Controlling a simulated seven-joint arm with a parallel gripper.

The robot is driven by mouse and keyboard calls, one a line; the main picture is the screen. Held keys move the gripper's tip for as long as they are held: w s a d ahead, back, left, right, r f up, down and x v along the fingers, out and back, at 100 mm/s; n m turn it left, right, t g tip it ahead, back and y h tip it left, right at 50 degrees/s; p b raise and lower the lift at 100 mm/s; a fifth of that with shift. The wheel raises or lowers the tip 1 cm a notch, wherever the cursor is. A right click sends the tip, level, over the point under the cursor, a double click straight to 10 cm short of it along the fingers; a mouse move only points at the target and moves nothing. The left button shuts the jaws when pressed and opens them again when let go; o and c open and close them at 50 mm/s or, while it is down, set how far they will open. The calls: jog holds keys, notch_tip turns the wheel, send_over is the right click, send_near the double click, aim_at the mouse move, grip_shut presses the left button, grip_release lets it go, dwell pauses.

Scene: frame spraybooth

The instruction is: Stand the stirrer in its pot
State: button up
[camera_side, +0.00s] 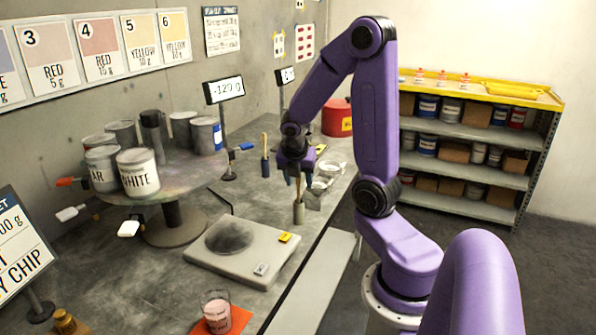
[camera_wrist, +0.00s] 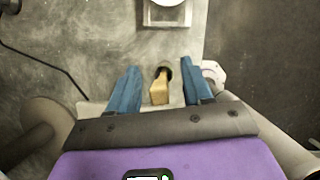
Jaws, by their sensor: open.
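The stirrer is a wooden stick (camera_side: 298,188) standing upright in a small grey-beige pot (camera_side: 298,213) at the table's right side. In the wrist view the stirrer (camera_wrist: 160,88) rises out of the dark round mouth of the pot (camera_wrist: 164,71). My gripper (camera_side: 295,176) is just above the pot. Its two blue fingers (camera_wrist: 157,93) are open, one on each side of the stirrer's upper end, with a gap on both sides. The stirrer's lower end is hidden inside the pot.
A scale (camera_side: 192,255) lies left of the pot. A round turntable (camera_side: 200,172) holds several cans. A cup of pink liquid (camera_side: 216,312) stands on an orange mat at the front. A dark blue holder with a wooden handle (camera_side: 265,163) stands behind. The table's right edge is close to the pot.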

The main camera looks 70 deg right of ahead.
jog(key=v, duration=1.7)
jog(key=s+a+f+m+y, duration=0.1)
jog(key=a+f+m, duration=0.15)
jog(key=a, duration=0.45)
jog(key=s+a+f+m+y, duration=0.1)
jog(key=a+f+y, duration=0.15)
jog(key=a, duration=0.35)
jog(key=s+a+f+m+y, duration=0.1)
jog(key=s+a+f+m, duration=0.3)
jog(key=s+a, duration=0.5)
jog(key=s+f, duration=0.2)
jog(key=s, duration=0.1)
jog(key=shift+s+g, duration=0.4)
jog(key=shift+f, duration=0.15)
